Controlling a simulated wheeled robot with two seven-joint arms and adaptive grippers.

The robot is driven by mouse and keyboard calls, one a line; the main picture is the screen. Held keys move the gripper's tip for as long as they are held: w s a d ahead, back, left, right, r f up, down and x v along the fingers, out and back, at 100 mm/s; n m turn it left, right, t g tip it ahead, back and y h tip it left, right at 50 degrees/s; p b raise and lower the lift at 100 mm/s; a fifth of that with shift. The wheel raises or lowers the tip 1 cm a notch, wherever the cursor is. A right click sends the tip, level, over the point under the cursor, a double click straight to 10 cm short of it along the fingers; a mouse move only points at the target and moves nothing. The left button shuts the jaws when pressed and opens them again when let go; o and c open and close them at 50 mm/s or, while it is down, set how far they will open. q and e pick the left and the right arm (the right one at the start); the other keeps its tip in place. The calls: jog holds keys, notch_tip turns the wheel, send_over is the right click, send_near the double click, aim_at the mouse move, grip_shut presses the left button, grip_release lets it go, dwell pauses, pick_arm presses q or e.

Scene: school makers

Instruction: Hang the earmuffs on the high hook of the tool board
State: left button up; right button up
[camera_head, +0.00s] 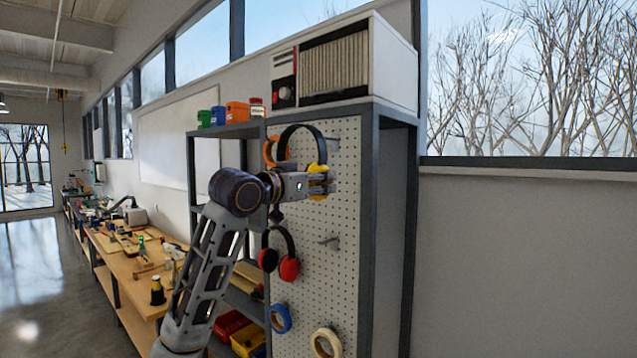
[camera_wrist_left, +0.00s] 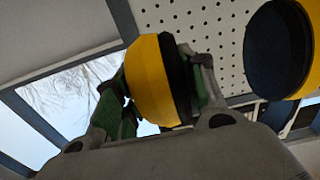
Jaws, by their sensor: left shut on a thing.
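The yellow earmuffs with a black headband (camera_head: 300,127) are in my left gripper (camera_head: 322,184), in front of the upper tool board (camera_head: 345,205). The headband arches above the gripper. In the left wrist view, one yellow cup (camera_wrist_left: 152,80) sits between the fingers, and the other cup, with its dark pad (camera_wrist_left: 277,50), is at the upper right. A bare metal hook (camera_head: 329,241) shows lower on the board. My right gripper is not in view.
Red earmuffs (camera_head: 289,268) hang below my gripper, and an orange item (camera_head: 270,150) is partly hidden behind the headband. Blue tape (camera_head: 281,318) and cream tape (camera_head: 326,343) are lower on the board. A white heater-like box (camera_head: 345,65) tops the shelf. A cluttered workbench (camera_head: 130,265) stands left.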

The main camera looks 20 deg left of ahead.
pick_arm(q)
jog(key=shift+w+d, duration=0.1)
jog(key=shift+w, duration=0.15)
jog(key=p, duration=0.2)
send_near(351, 185)
jog(key=shift+w+d+r, duration=0.25)
jog(key=shift+w+d, duration=0.05)
jog(key=shift+w, duration=0.4)
jog(key=shift+w+d+r, duration=0.25)
jog(key=shift+w+d, duration=0.05)
jog(key=shift+w, duration=0.45)
jog(key=shift+w+d+r, duration=0.25)
jog(key=shift+w, duration=0.45)
jog(key=shift+w+d+f, duration=0.25)
jog(key=shift+w+f, duration=0.25)
jog(key=shift+w, duration=0.15)
jog(key=shift+f, duration=0.1)
dwell(0.5)
jog(key=o, duration=1.2)
jog(key=shift+o, duration=0.2)
jog(key=shift+v, duration=5.95)
